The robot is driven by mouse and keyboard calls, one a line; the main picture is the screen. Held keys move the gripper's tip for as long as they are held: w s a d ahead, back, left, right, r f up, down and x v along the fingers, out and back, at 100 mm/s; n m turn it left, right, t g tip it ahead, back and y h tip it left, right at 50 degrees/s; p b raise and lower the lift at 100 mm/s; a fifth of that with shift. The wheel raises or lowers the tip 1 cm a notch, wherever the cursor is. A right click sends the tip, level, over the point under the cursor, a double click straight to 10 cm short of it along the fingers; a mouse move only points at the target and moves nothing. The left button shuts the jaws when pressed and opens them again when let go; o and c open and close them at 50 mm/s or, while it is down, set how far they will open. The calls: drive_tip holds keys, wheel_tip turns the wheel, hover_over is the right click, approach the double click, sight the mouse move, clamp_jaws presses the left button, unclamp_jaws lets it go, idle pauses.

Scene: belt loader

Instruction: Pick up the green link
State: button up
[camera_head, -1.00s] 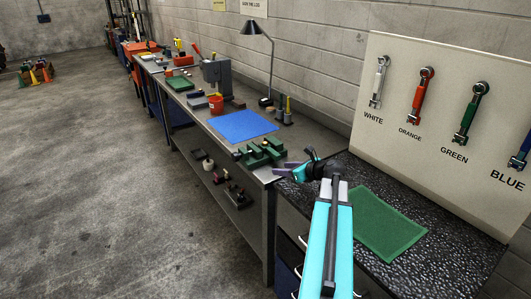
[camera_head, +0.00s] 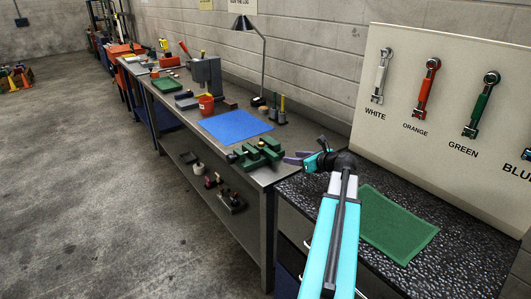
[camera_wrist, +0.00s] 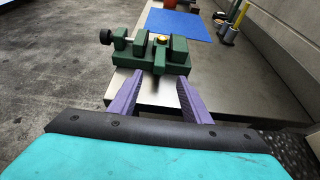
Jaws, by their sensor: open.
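The green link (camera_head: 481,106) hangs on the pale board (camera_head: 440,60) at the right of the head view, above the label GREEN. A white link (camera_head: 382,77) and an orange link (camera_head: 427,88) hang to its left. My gripper (camera_head: 287,158) is left of the board, over the edge of the steel bench near a green vise (camera_head: 257,153), well apart from the green link. In the wrist view my gripper's purple fingers (camera_wrist: 160,96) are spread with nothing between them. The wrist view shows the vise (camera_wrist: 155,52) ahead but no link.
A green mat (camera_head: 397,225) lies on the dark speckled counter (camera_head: 455,262) below the board. The steel bench (camera_head: 265,177) carries a blue mat (camera_head: 236,126), a red cup (camera_head: 206,105) and a lamp (camera_head: 264,58). Open floor lies to the left.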

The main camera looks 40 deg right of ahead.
drive_tip(key=p, duration=0.2)
approach(275, 155)
drive_tip(key=x, duration=0.3)
drive_tip(key=shift+w+d, duration=0.15)
drive_tip(key=shift+w, duration=0.1)
drive_tip(key=shift+w+f, duration=0.35)
drive_tip(key=shift+w, duration=0.3)
drive_tip(key=shift+p+x, duration=1.15)
drive_tip(key=shift+x, duration=1.5)
drive_tip(key=shift+f, duration=0.1)
drive_tip(key=shift+s, duration=0.1)
drive_tip(key=shift+c, duration=0.5)
clamp_jaws()
